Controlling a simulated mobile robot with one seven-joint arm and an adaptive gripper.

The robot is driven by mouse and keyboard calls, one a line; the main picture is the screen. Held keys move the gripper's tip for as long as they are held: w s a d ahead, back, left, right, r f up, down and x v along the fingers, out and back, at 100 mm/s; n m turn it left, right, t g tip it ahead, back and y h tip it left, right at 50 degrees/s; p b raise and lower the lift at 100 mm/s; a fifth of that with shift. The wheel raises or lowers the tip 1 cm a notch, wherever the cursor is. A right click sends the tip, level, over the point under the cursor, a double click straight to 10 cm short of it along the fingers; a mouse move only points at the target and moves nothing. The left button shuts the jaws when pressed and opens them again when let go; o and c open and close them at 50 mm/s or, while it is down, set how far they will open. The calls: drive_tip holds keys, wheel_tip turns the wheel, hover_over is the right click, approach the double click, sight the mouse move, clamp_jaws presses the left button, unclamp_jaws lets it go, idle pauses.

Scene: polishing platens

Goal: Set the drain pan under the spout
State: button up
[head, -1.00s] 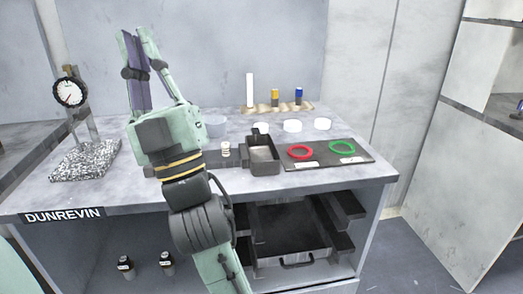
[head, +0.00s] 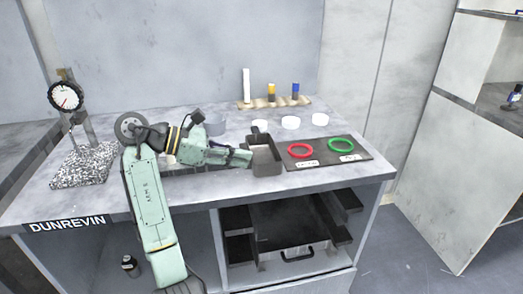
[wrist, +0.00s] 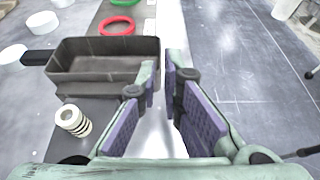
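The drain pan appears to be the dark grey rectangular open pan (head: 265,168) standing upright on the bench, with a tab handle at its back. It also shows in the wrist view (wrist: 105,88), upper left, looking empty. My gripper (head: 249,158) is low over the bench, pointing right, its tips by the pan's near left corner. In the wrist view my gripper (wrist: 162,76) has its purple-padded fingers apart with nothing visible between them. The left fingertip overlaps the pan's corner; contact cannot be told. I cannot make out a spout.
A dark mat (head: 325,161) holds a red ring (head: 300,150) and a green ring (head: 341,145), right of the pan. White discs (head: 291,122) stand behind. A dial gauge stand (head: 66,97) is left. A pale ribbed cylinder (wrist: 74,120) lies near my left finger.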

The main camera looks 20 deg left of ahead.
sight(271, 164)
drive_tip(key=p+x, duration=0.2)
drive_tip(key=x, duration=0.7)
drive_tip(key=shift+s, duration=0.1)
drive_tip(key=shift+a, duration=0.1)
clamp_jaws()
wheel_tip(271, 164, up, 10)
drive_tip(key=shift+b, duration=0.8)
drive_tip(key=shift+s+f, duration=0.1)
